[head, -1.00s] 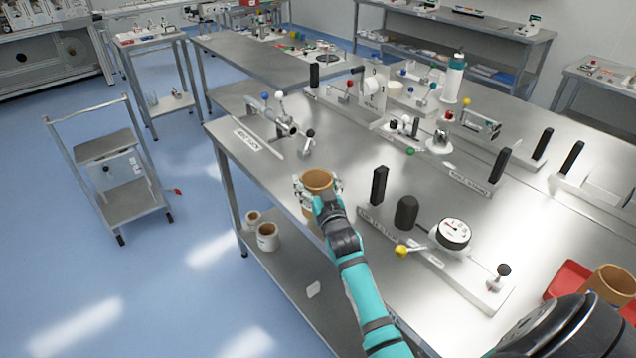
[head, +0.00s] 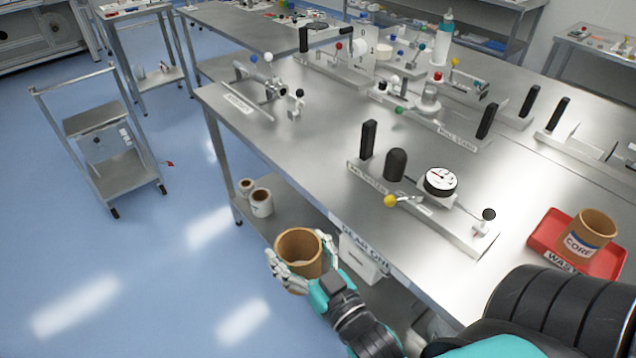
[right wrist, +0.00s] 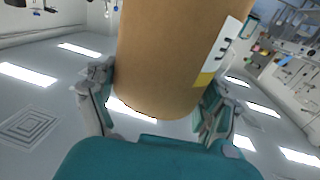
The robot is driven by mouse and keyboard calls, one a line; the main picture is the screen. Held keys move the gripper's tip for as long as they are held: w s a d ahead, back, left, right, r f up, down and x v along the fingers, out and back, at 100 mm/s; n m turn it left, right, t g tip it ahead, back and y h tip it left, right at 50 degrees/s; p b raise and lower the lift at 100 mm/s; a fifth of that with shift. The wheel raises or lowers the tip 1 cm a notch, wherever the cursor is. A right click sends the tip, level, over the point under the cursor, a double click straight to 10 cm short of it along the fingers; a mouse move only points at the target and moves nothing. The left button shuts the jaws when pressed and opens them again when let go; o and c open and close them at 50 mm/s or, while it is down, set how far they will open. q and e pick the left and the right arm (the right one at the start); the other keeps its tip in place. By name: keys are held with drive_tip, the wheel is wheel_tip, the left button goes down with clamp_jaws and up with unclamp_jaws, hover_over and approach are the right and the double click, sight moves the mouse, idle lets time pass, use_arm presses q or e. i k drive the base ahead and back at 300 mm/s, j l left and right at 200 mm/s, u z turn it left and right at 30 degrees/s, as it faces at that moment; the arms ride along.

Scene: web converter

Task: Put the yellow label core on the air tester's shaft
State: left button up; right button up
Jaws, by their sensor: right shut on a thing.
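My right gripper (head: 303,270) is shut around the sides of a brown cardboard core (head: 299,246), held upright in front of the bench's edge. In the right wrist view the core (right wrist: 170,60) fills the space between the fingers, and its white label shows a yellow band (right wrist: 204,79). The air tester (head: 415,205) stands on the bench to the right of the core, with a black post, a dark rounded shaft (head: 395,165), a round dial gauge (head: 440,181) and a yellow-knobbed lever (head: 391,201). The shaft is bare. My left gripper is not in view.
Another core (head: 590,232) stands in a red waste tray (head: 545,233) at the right. Two small rolls (head: 261,203) sit on the lower shelf. Other test fixtures (head: 268,88) occupy the back of the bench. The bench (head: 310,155) left of the air tester is clear.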

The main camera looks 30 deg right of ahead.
sight(392, 175)
drive_tip(key=i+j+z, duration=0.15)
drive_tip(key=j, duration=0.15)
drive_tip(key=j+z, duration=0.15)
drive_tip(key=j, duration=0.15)
drive_tip(key=i+j+z, duration=0.15)
drive_tip(key=j, duration=0.15)
drive_tip(key=i+l+z, duration=0.1)
drive_tip(key=z, duration=1.1)
drive_tip(key=i+j, duration=0.2)
drive_tip(key=i, duration=0.15)
